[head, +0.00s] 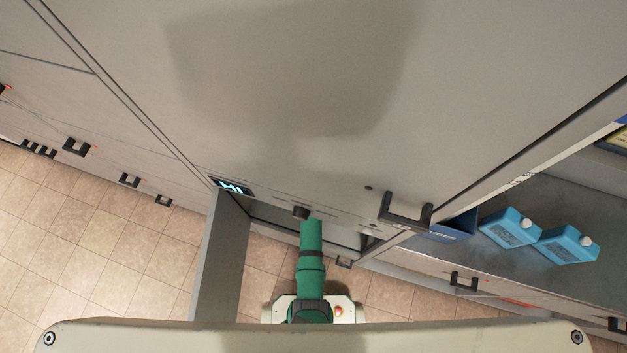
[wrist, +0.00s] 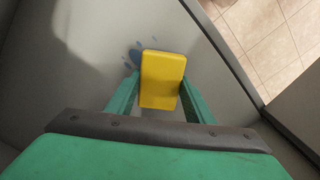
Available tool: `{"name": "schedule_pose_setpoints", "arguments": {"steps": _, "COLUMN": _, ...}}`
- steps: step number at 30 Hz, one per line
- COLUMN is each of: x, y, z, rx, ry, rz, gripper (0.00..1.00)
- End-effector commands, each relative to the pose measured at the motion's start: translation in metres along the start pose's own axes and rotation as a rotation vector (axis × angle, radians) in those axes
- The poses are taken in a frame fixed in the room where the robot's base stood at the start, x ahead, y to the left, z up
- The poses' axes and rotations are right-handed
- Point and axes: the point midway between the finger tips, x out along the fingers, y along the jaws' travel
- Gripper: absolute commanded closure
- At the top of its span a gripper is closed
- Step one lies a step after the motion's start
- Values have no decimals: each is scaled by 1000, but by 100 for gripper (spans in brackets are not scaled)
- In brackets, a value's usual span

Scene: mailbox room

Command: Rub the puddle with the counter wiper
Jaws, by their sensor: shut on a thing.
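In the wrist view, my gripper (wrist: 160,92) has its two green fingers shut on the yellow counter wiper (wrist: 163,76), one finger on each side. The puddle (wrist: 135,56) is a small dark blue patch with a few drops on a grey surface, just beyond and left of the wiper's far end. The wiper overlaps the puddle's right side in the picture; I cannot tell whether they touch. In the head view my green arm reaches in under the large grey panel, and the gripper, wiper and puddle are hidden.
A large grey panel (head: 300,60) with a black handle (head: 405,211) fills the head view. Two blue bottles (head: 510,228) with white caps stand on a shelf at right, near a dark blue box (head: 453,228). A grey upright panel (head: 221,262) is left of my arm. Tiled floor (head: 100,240) shows at left.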

Motion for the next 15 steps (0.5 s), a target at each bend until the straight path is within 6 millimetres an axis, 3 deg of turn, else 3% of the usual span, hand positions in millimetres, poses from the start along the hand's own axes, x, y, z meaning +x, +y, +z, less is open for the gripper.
{"name": "schedule_pose_setpoints", "arguments": {"steps": 15, "x": 3, "y": 2, "z": 0, "rx": 5, "ry": 0, "rz": 0, "gripper": 78}}
